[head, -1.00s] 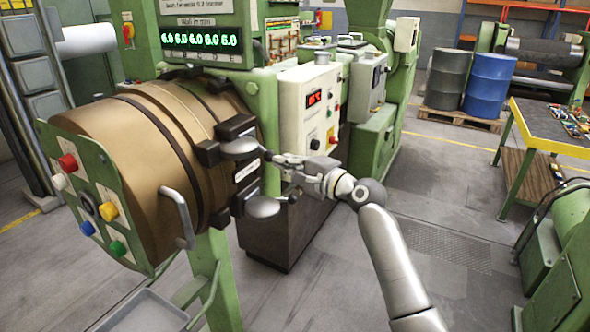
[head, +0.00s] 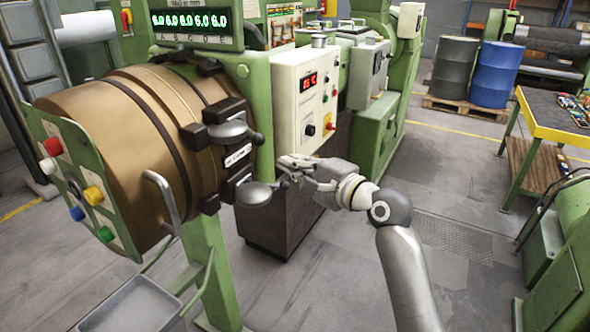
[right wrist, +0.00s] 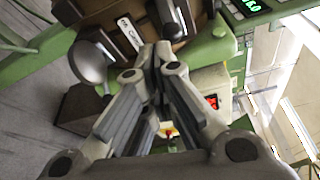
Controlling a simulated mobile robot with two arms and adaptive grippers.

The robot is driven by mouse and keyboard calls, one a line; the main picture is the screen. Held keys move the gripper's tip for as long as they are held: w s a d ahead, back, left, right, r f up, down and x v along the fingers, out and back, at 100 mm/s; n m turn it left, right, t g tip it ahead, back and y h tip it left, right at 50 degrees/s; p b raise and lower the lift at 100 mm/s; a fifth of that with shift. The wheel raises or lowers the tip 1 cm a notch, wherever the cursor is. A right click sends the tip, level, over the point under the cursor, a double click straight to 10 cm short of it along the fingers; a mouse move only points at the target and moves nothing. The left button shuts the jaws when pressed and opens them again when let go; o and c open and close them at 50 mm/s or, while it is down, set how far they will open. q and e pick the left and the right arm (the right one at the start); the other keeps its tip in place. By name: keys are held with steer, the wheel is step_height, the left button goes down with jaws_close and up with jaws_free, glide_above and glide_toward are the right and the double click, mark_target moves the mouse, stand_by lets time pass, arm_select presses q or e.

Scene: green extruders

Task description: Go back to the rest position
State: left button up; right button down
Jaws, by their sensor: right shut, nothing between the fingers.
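My right gripper (head: 288,166) is shut and empty. In the head view it is beside the green extruder, just right of two grey rounded handles on dark clamps, the upper handle (head: 228,131) and the lower handle (head: 254,193). The bronze barrel (head: 125,150) of the extruder fills the left. In the right wrist view the shut fingers (right wrist: 160,52) point toward the machine, with a grey handle (right wrist: 88,62) to their left. I cannot tell the exact gap between gripper and machine. My left gripper is out of view.
A panel with coloured buttons (head: 62,160) is at the left. A control box (head: 306,95) with a red display stands behind the gripper. A metal tray (head: 130,305) is low at the front. A workbench (head: 545,120) and a blue drum (head: 494,72) are at the right. Floor between is clear.

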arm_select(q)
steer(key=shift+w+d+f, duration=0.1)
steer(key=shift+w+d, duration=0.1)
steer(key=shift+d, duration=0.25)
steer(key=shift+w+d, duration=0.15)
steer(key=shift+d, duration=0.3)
arm_select(e)
steer(key=shift+s+a+r, duration=0.1)
steer(key=shift+s+a, duration=0.1)
steer(key=shift+s, duration=0.55)
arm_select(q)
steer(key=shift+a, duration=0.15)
arm_select(e)
steer(key=shift+w+d, duration=0.1)
